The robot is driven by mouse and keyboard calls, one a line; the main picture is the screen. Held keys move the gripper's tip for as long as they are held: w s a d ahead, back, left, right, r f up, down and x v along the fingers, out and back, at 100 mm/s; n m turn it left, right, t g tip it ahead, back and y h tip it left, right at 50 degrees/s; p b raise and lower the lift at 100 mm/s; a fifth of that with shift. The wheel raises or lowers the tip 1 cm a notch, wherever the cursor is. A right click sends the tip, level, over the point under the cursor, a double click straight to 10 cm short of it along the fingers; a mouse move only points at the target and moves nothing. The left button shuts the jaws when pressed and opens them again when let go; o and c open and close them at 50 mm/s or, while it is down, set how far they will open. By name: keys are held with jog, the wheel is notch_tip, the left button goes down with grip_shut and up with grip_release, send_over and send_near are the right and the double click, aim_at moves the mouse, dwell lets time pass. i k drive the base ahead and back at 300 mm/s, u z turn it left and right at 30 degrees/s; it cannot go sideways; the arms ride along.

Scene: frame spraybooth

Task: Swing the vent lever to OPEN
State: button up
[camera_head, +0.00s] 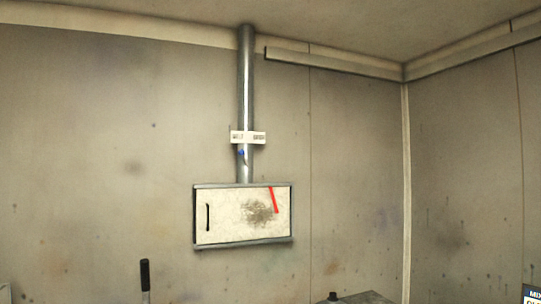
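A vertical metal duct pipe (245,80) runs down the back wall. A white label plate (248,137) with two dark marks, too small to read, crosses it. Just below the plate a small blue-tipped part (241,154) sits on the pipe; it looks like a small lever, but its setting cannot be told. An upright rod with a black grip (145,272) stands at the bottom left, its lower end cut off by the frame. I cannot tell for certain which of these is the vent lever. My gripper is not in view.
Under the pipe hangs a framed pale panel (225,225) with a dark smudge, a black handle (208,217) and a slanted red strip (273,200). A grey box top (360,298) shows at the bottom, and a screen edge (533,293) at lower right.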

aim_at(241, 152)
jog(key=i, duration=1.35)
jog(key=u, duration=0.75)
